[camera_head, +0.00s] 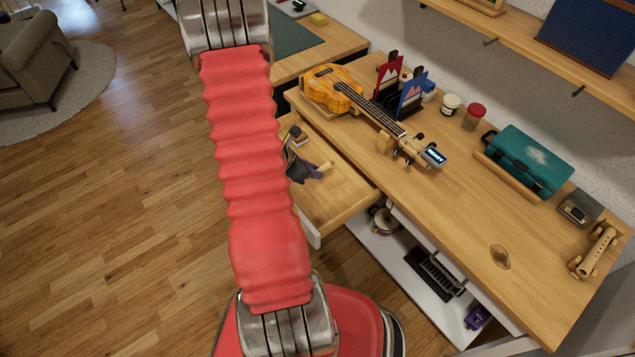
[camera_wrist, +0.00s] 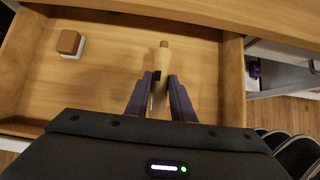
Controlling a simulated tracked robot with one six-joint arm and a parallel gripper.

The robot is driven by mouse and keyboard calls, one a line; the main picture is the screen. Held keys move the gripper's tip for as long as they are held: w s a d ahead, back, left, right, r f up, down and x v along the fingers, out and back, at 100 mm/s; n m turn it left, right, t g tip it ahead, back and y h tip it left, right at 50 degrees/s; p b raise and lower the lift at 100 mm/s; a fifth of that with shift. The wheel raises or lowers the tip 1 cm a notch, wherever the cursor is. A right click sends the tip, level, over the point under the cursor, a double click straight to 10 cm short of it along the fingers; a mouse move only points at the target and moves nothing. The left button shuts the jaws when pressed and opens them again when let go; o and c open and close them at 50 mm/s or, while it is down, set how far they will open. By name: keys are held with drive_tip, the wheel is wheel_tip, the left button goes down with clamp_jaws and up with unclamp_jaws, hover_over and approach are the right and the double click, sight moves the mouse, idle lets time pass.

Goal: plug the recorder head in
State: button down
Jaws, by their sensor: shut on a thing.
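The recorder head (camera_wrist: 162,62) is a pale wooden piece with a darker tip and a small dark patch on its side. My gripper (camera_wrist: 157,84) is shut on it, with one purple finger on each side, over the open drawer (camera_wrist: 100,83). In the head view my gripper (camera_head: 308,170) is partly hidden by my red arm, and the recorder head's end (camera_head: 326,165) pokes out to its right. Whether the head touches the drawer floor I cannot tell.
A small brown-and-white block (camera_wrist: 68,45) lies in the drawer. On the desk are a ukulele (camera_head: 350,98), a teal case (camera_head: 527,160), a jar with a red lid (camera_head: 474,115) and a small dark box (camera_head: 578,208). The desk's front right (camera_head: 480,220) is mostly clear.

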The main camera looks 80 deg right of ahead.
drive_tip(key=w+a+r+n+t, duration=0.3)
drive_tip(key=w+a+n, duration=0.15)
drive_tip(key=w, duration=0.65)
drive_tip(key=w+a+r+n+t+h, duration=0.1)
drive_tip(key=w+a+r+n+t, duration=0.25)
drive_tip(key=w, duration=0.75)
drive_tip(key=w+a+r+n+t, duration=0.2)
drive_tip(key=w+a+n, duration=0.35)
drive_tip(key=w, duration=0.55)
drive_tip(key=w+a+r+n+t+y, duration=0.1)
drive_tip(key=w+a+r+n+t, duration=0.15)
drive_tip(key=w+a, duration=0.5)
drive_tip(key=w+a+r+n+t+y, duration=0.1)
drive_tip(key=w+a+r+n+y, duration=0.2)
drive_tip(key=a, duration=0.7)
drive_tip(key=w+a+r+n+y, duration=0.1)
drive_tip(key=w+a+r+n, duration=0.1)
drive_tip(key=a, duration=0.7)
drive_tip(key=w+a+r+n+y, duration=0.1)
drive_tip(key=w+a+r+n, duration=0.1)
drive_tip(key=a+n, duration=0.3)
drive_tip(key=shift+a+r+t+y, duration=0.35)
drive_tip(key=shift+a+t+y, duration=0.05)
drive_tip(key=shift+a, duration=1.8)
drive_tip(key=shift+d, duration=0.1)
